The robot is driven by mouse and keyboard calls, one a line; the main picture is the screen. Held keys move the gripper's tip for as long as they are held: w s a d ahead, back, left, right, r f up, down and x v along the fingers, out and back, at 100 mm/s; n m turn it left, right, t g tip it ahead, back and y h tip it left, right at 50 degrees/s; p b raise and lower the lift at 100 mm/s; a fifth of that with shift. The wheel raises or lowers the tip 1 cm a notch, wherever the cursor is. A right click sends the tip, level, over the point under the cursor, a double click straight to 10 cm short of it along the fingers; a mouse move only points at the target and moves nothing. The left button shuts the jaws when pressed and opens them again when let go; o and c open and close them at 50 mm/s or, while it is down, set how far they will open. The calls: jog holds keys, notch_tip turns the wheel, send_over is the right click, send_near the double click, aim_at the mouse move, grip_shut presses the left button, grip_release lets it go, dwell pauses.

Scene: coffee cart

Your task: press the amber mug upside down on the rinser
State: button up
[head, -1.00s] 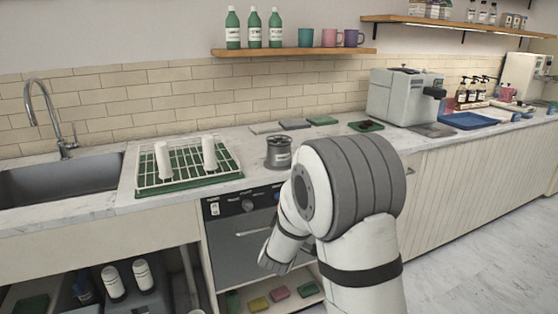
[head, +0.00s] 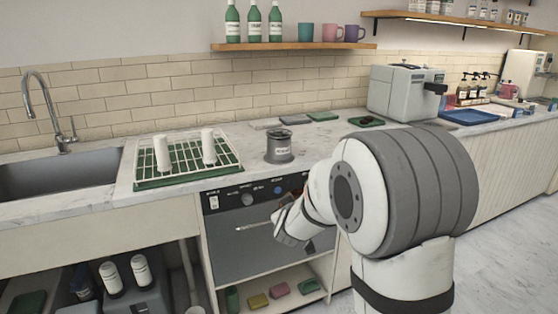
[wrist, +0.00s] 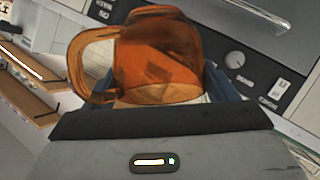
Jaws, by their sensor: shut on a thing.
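The amber mug (wrist: 155,50) is see-through orange and fills the upper middle of the wrist view, its handle to the left. My gripper (wrist: 163,90) is shut on it, with dark fingers at either side. I cannot tell for sure which way up the mug is. In the head view my arm hides the mug and the fingertips. A round grey metal unit with a label, which looks to be the rinser (head: 280,153), stands on the counter right of the drying rack. My arm's wrist is in front of the counter, to the lower right of this unit.
A drying rack (head: 229,178) with two white cylinders stands left of the rinser, beside the sink (head: 60,180). Folded cloths (head: 322,116) lie behind. A grey machine (head: 398,92) stands at right. An appliance (head: 262,240) is below the counter. A wall shelf (head: 290,46) holds bottles and mugs.

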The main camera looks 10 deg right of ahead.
jog(key=shift+r, duration=0.1)
jog(key=m+b, duration=0.1)
jog(key=b, duration=0.2)
jog(key=shift+f+y, duration=0.35)
jog(key=shift+y, duration=0.05)
jog(key=m+y+b, duration=0.1)
jog(key=b, duration=0.4)
jog(key=shift+m, duration=0.4)
jog(key=m+y+b, duration=0.1)
jog(key=b, duration=0.3)
jog(key=shift+b, duration=0.4)
jog(key=shift+b, duration=0.65)
jog(key=shift+b, duration=0.45)
jog(key=shift+r, duration=0.35)
